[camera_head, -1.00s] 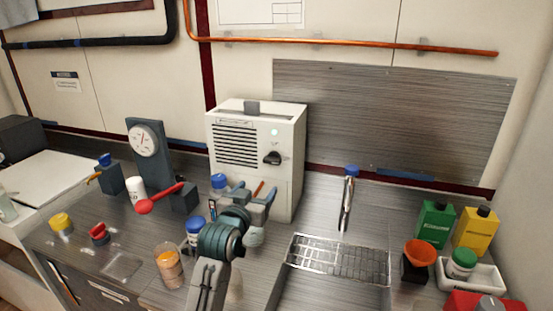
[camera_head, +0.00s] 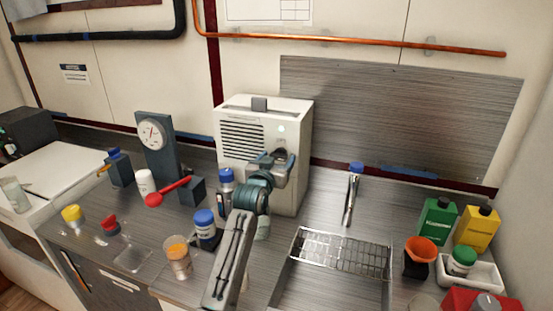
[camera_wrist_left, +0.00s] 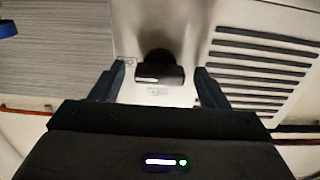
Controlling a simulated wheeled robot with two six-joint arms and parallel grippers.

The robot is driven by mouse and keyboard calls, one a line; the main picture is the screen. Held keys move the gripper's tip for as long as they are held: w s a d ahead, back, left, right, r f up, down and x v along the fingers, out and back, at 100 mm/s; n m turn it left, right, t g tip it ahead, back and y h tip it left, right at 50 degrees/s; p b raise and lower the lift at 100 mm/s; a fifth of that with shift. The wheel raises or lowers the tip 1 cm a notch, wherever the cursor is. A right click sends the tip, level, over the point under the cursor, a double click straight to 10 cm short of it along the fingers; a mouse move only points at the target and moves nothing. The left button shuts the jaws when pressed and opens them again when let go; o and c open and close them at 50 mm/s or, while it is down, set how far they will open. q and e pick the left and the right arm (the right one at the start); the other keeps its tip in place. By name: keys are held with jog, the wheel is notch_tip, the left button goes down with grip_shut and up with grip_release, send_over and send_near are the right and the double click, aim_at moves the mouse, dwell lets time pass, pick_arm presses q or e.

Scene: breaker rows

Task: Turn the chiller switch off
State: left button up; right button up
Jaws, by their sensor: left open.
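The chiller is a white box (camera_head: 300,135) with a slotted vent on its front, standing at the back of the counter. A small pale round light (camera_head: 281,128) sits high on its front. The switch is a black knob (camera_wrist_left: 160,73), seen in the left wrist view with small printed labels beside it. My left gripper (camera_head: 281,160) is in front of the chiller's face and largely hides the knob in the head view. In the left wrist view my left gripper (camera_wrist_left: 162,78) is open, its fingers on either side of the knob with gaps visible. My right gripper is out of view.
A gauge stand (camera_head: 152,145) and a red-handled lever (camera_head: 170,192) stand left of the chiller. Blue-capped bottles (camera_head: 205,222) and an orange-filled cup (camera_head: 177,258) are near my left arm. A tap (camera_head: 351,195) and wire rack (camera_head: 343,252) are on the right.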

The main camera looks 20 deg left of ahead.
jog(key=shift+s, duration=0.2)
pick_arm(q)
jog(key=c, duration=1)
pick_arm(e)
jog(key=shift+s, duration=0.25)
